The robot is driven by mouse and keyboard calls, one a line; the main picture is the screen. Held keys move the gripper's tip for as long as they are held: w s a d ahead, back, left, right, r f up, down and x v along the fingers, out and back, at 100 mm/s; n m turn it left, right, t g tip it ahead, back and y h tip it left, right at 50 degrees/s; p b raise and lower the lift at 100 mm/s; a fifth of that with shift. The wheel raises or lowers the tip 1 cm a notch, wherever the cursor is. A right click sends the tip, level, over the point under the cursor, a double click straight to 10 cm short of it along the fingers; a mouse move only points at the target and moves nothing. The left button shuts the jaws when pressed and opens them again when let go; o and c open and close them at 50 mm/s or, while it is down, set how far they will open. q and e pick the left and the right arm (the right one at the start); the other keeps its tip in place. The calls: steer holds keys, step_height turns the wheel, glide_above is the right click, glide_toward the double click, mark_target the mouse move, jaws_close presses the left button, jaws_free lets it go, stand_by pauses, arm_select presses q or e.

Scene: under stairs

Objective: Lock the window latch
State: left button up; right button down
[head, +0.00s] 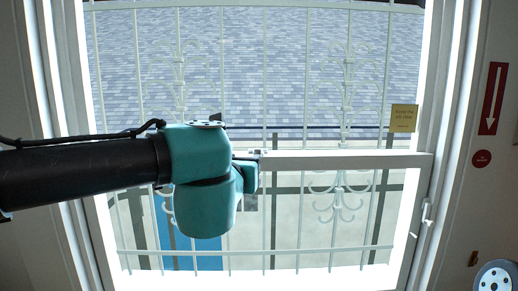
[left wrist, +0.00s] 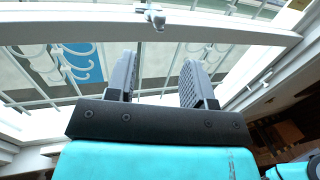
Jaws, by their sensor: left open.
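The window latch (left wrist: 154,16) is a small pale metal piece on the white window rail (left wrist: 60,30) at the top of the left wrist view. Which way its lever is turned is too small to tell. My left gripper (left wrist: 158,65) is open and empty. Its two dark ridged fingers point toward the rail, apart from the latch, which lies beyond the gap between them. In the head view my teal wrist covers the left part of the rail (head: 340,160) and hides most of the fingers. My right gripper is in neither view.
White ornamental bars (head: 345,80) stand behind the glass. A side handle (head: 426,212) is on the right frame, and a yellow note (head: 403,118) is stuck at the right. A red arrow sign (head: 493,98) hangs on the right wall. The space right of my wrist is clear.

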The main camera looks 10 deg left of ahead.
mark_target(258, 150)
arm_select(q)
steer(key=w, duration=1.5)
steer(key=shift+w, duration=0.1)
steer(key=shift+c, duration=0.3)
jaws_close()
steer(key=shift+d+n+y, duration=0.15)
steer(key=shift+n+y, duration=0.25)
steer(key=shift+y, duration=0.2)
steer(key=shift+w+d+n+g+y, duration=0.4)
steer(key=shift+w+n+g+y, duration=0.15)
steer(key=shift+n+g+y, duration=1.75)
steer(key=shift+w+d+n+g+y, duration=0.5)
steer(key=shift+n+g+y, duration=1.2)
steer(key=shift+y, duration=1.15)
steer(key=shift+w+d+n+g+y, duration=0.35)
steer(key=shift+w+n+g+y, duration=0.25)
steer(key=shift+n+g+y, duration=1.45)
steer(key=shift+n+t+y, duration=0.35)
steer(key=shift+t+y, duration=0.1)
steer(key=shift+y, duration=0.05)
